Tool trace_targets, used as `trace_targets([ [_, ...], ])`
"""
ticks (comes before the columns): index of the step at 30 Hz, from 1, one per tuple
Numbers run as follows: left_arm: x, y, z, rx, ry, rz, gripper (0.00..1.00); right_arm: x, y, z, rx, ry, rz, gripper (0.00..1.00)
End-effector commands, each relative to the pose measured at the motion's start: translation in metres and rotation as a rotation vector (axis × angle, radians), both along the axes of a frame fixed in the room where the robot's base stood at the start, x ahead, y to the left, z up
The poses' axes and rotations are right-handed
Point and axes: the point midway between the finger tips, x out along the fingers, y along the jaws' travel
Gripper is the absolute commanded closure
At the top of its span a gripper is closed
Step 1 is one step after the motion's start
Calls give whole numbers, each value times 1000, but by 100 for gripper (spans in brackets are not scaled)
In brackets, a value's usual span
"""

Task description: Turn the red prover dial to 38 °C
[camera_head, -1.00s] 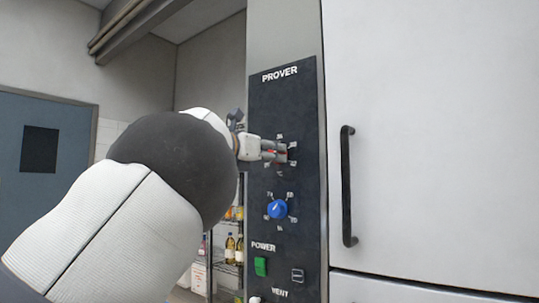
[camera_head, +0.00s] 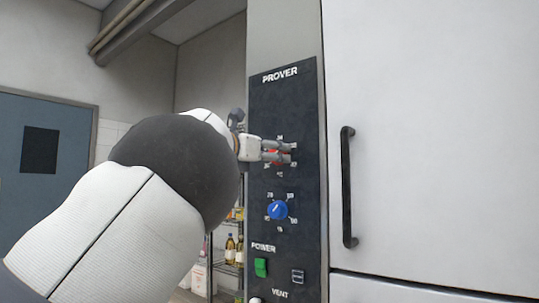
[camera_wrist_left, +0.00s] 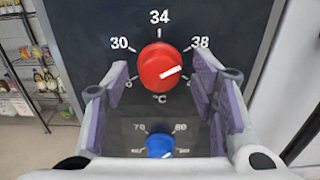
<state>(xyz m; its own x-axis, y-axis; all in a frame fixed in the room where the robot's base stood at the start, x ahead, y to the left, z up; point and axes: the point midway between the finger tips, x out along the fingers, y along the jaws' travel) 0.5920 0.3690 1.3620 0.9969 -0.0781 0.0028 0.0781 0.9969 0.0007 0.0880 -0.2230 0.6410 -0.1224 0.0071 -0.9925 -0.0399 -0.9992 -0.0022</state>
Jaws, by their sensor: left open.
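The red dial (camera_wrist_left: 160,66) is on the dark prover panel (camera_wrist_left: 80,25), between the open fingers of my left gripper (camera_wrist_left: 161,76). Its white pointer aims right, a little below the 38 mark (camera_wrist_left: 200,41). The 30 and 34 marks show at its upper left and top; the lower marks are partly hidden by the fingers. In the head view my left gripper (camera_head: 289,152) reaches the panel from the left, its fingers partly covering the red dial (camera_head: 277,157). I cannot tell whether a finger touches the dial. My right gripper is not in view.
A blue dial (camera_head: 277,209) sits below the red one, with a green power switch (camera_head: 261,267) under it. A white door with a black vertical handle (camera_head: 348,187) is to the right. A shelf with bottles (camera_head: 233,250) stands behind at left.

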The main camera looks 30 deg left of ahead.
Motion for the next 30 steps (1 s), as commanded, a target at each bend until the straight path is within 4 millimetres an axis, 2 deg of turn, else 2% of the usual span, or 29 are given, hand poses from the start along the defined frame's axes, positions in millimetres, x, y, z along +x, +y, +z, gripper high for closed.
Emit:
trace_targets([
  [2, -2, 0, -1, -1, 1, 1, 48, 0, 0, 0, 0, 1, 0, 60],
  [5, -17, 2, 0, -3, 0, 2, 48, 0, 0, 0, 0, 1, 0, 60],
  [12, -82, 7, 1, -2, -3, 2, 48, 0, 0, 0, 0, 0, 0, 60],
  [16, -107, 8, 1, -1, -3, 2, 48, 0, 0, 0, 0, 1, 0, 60],
  [21, -120, 9, 0, 0, -1, 0, 48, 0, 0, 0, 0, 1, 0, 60],
  [30, -120, 9, 0, 0, 0, 0, 48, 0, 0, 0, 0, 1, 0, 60],
])
